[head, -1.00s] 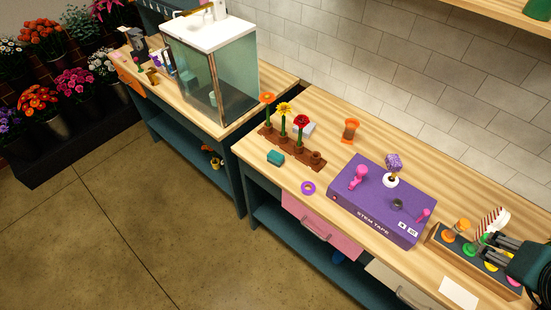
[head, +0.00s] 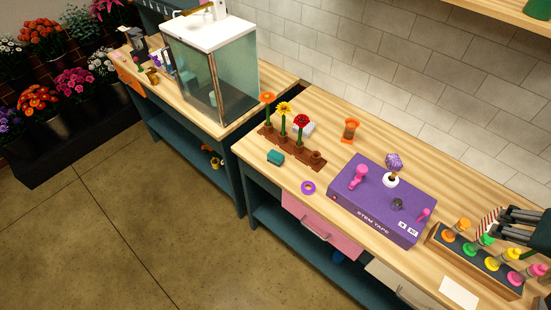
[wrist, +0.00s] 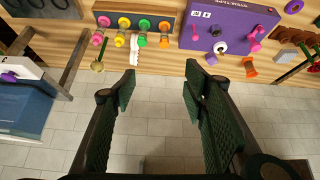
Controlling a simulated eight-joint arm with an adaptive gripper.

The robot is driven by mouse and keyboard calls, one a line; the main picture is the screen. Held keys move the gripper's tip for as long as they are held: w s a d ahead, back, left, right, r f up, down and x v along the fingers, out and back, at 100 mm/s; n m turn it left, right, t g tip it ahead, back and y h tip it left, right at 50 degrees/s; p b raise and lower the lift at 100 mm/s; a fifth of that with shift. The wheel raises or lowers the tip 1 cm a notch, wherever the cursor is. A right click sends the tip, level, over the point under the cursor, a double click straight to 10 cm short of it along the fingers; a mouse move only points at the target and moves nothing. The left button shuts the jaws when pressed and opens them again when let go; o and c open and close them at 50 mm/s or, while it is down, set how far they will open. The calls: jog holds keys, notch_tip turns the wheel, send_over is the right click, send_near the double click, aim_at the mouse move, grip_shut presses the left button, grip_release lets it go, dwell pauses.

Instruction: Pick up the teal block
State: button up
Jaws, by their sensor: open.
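The teal block (head: 276,157) lies on the wooden counter near its front edge in the head view, just in front of the brown flower holder. I cannot make it out in the wrist view. My gripper (head: 505,222) is at the far right of the head view, above the rack of coloured pieces and far from the block. In the wrist view my gripper (wrist: 161,85) has its two fingers wide apart with nothing between them.
A brown holder (head: 268,136) with several flowers stands behind the block. A purple ring (head: 308,187) and a purple stem tape box (head: 360,207) lie to its right. A rack of coloured pieces (head: 437,240) is at the right. A glass case (head: 222,75) stands at the left.

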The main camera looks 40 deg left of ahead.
jog(key=w+a+r+n+g+y, duration=0.1)
jog(key=w+a+r+n, duration=0.1)
jog(key=w+a, duration=0.3)
jog(key=w+a+r+n+g, duration=0.1)
jog(key=w+a+r+n, duration=0.2)
jog(key=a, duration=0.5)
jog(key=n+g+h+b, duration=0.1)
jog(key=n+g+b, duration=0.3)
jog(key=n, duration=1)
send_over(276, 154)
notch_tip(276, 154, down, 6)
jog(key=shift+g, duration=0.4)
notch_tip(276, 154, down, 29)
jog(key=shift+s+f+p, duration=0.1)
jog(key=shift+p, duration=0.35)
jog(key=shift+d+f, duration=0.1)
jog(key=shift+f, duration=0.4)
jog(key=shift+f, duration=1.3)
jog(key=shift+f, duration=0.15)
